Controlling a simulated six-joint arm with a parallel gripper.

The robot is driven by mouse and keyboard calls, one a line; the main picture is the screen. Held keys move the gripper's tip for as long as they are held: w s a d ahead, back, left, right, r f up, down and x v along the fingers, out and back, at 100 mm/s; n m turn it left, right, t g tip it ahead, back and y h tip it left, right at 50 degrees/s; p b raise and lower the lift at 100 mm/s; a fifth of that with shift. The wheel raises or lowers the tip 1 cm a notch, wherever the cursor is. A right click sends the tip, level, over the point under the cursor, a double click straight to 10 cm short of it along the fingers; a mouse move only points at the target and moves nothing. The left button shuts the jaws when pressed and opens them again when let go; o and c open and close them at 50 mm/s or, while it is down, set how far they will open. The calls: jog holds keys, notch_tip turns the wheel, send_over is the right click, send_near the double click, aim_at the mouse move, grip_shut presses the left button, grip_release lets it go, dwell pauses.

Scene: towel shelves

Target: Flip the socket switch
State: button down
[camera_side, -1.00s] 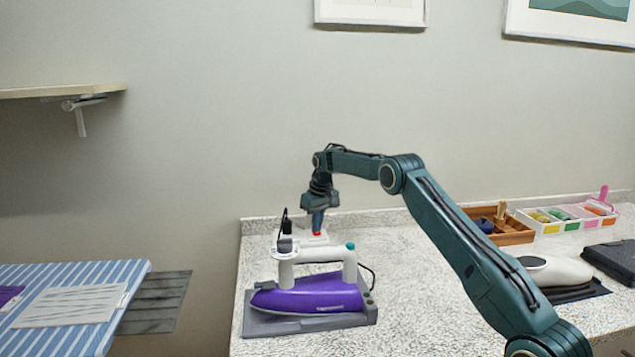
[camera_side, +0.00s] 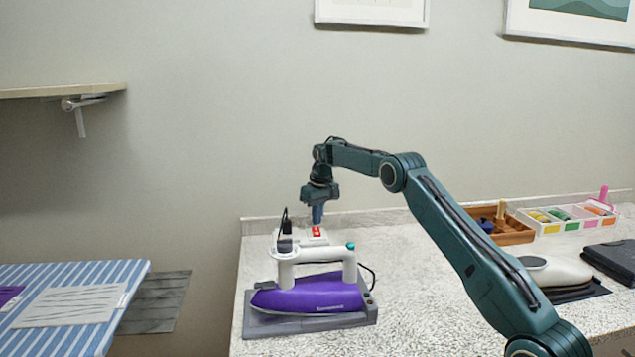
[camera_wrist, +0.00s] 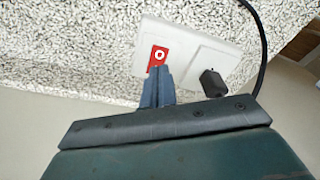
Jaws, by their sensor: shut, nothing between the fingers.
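A white socket block (camera_side: 292,238) lies on the speckled counter behind the iron. Its red switch (camera_side: 316,232) shows at the block's right end. In the wrist view the switch (camera_wrist: 157,57) is a red rocker with a white ring, on the left part of the white socket plate (camera_wrist: 187,40). My gripper (camera_side: 317,222) is shut and empty, pointing down just above the switch. In the wrist view the shut fingertips (camera_wrist: 160,70) end at the near edge of the switch. I cannot tell whether they touch it. A black plug (camera_wrist: 213,82) sits in the socket beside the switch.
A purple iron (camera_side: 308,296) on a grey stand is in front of the socket, with its black cord nearby. A wooden box (camera_side: 515,235) and a tray of colours (camera_side: 570,219) stand at the right. A striped ironing board (camera_side: 75,275) is at the left.

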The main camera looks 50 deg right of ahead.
aim_at(317, 233)
jog(key=shift+r, duration=2.2)
jog(key=s+a+r+t, duration=0.1)
jog(key=s+a+r, duration=0.4)
jog(key=a+r, duration=0.65)
jog(key=s+a+r+n, duration=0.1)
jog(key=s+a+r, duration=0.5)
jog(key=s+a, duration=0.4)
jog(key=s+a+f+t, duration=0.1)
jog(key=s+a+f, duration=0.1)
jog(key=s, duration=0.7)
jog(key=s+a+f+n+t, duration=0.1)
jog(key=s+a+f, duration=0.2)
jog(key=s, duration=0.6)
jog(key=s+a+f+n, duration=0.1)
jog(key=s+a+f, duration=0.1)
jog(key=s, duration=0.7)
jog(key=shift+a+f+t, duration=0.4)
jog(key=shift+a, duration=0.15)
